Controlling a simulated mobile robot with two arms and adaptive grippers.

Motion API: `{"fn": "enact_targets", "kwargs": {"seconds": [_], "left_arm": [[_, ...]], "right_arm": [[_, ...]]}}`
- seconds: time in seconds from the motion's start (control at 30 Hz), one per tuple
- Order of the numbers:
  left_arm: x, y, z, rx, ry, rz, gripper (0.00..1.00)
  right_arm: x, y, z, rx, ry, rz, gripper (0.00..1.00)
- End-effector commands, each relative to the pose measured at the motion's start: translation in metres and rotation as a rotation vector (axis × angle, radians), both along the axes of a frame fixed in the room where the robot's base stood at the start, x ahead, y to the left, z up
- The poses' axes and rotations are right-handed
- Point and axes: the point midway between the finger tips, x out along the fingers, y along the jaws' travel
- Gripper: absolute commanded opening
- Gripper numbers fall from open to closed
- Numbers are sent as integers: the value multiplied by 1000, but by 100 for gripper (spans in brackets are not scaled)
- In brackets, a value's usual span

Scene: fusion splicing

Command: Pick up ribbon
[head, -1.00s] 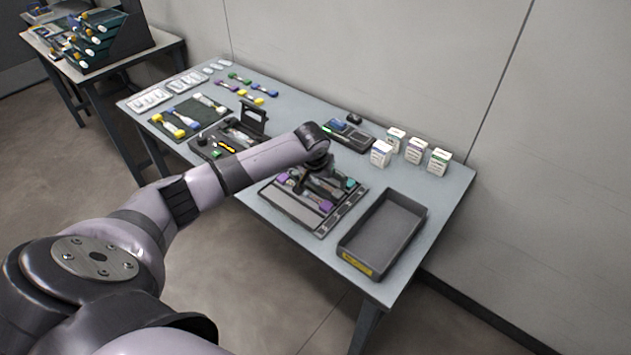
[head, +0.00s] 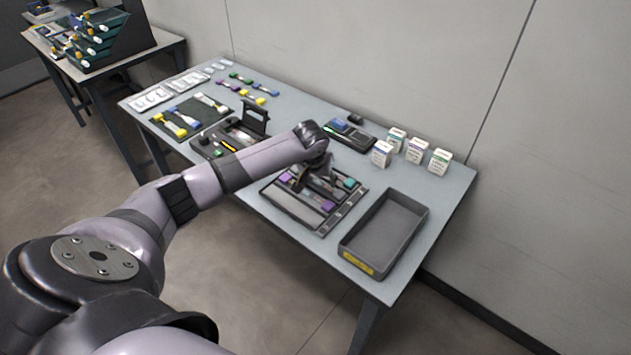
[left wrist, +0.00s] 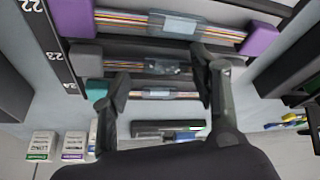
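The ribbons lie in a dark slotted tray (head: 317,228) on the table. In the left wrist view, a ribbon with purple end blocks (left wrist: 170,22) lies at the top, a ribbon with a grey end block (left wrist: 87,61) below it, and one with a teal end block (left wrist: 97,90) lowest. Each has coloured strands and a clear middle piece. My left gripper (left wrist: 161,88) is open over the tray, its fingers apart near the grey-ended and teal-ended ribbons. I cannot tell its height above them. In the head view, my left wrist hides part of the tray. My right gripper is not in view.
An empty grey bin (head: 384,233) stands right of the tray. Several small white boxes (head: 417,150) and a dark device (head: 349,135) stand behind it. A dark splicer-like unit (head: 225,140) and a mat with ribbons (head: 193,113) lie to the left.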

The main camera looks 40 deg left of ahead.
Motion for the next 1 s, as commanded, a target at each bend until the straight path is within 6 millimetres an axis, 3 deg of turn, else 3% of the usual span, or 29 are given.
{"fn": "enact_targets", "kwargs": {"seconds": [0.03, 0.37, 0.73, 0.83, 0.87, 0.9, 1.0], "left_arm": [[0, -7, -2, -13, -1, -8, 40], [0, -12, -4, -21, -2, -13, 18], [-1, -11, -5, -19, 3, -13, 17], [-1, -11, 0, -19, 3, -12, 17], [-1, -11, 2, -19, 3, -12, 13], [-1, -10, 7, -17, 3, -12, 8], [0, -9, 24, -15, -2, -11, 8]], "right_arm": [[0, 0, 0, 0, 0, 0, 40], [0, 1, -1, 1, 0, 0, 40], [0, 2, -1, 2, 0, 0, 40], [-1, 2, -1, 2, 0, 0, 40], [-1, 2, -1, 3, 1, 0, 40], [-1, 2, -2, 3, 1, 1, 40], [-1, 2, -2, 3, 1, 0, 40]]}}
